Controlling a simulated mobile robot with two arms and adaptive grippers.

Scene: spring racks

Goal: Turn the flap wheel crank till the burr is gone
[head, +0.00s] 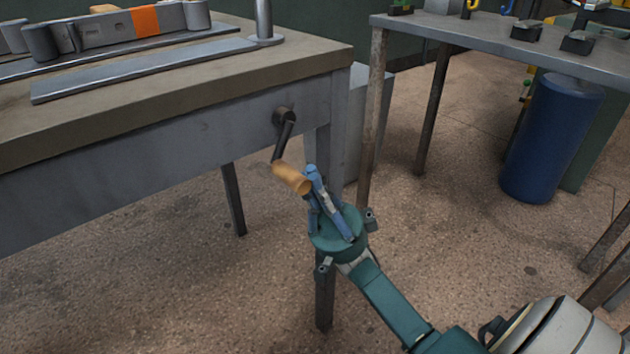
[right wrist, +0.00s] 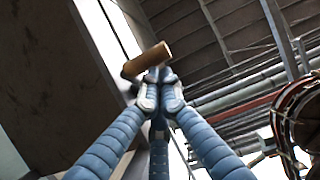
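The crank (head: 284,135) sticks out of the bench's front apron near its right end. Its dark arm hangs down, a little to the left, to a tan wooden handle (head: 290,178). My right gripper (head: 311,180) is at the handle's free right end with its blue fingers closed in on it. In the right wrist view the fingers (right wrist: 160,85) converge at the handle (right wrist: 148,60), which lies across their tips; the exact contact is partly hidden. I cannot make out a flap wheel or a burr. My left gripper is not in view.
The workbench (head: 170,100) carries long metal bars, a grey piece with an orange patch (head: 145,20) and an upright post (head: 265,25). A second table (head: 490,45) stands at the back right, with a blue bin (head: 550,135) by it. The floor before the bench is clear.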

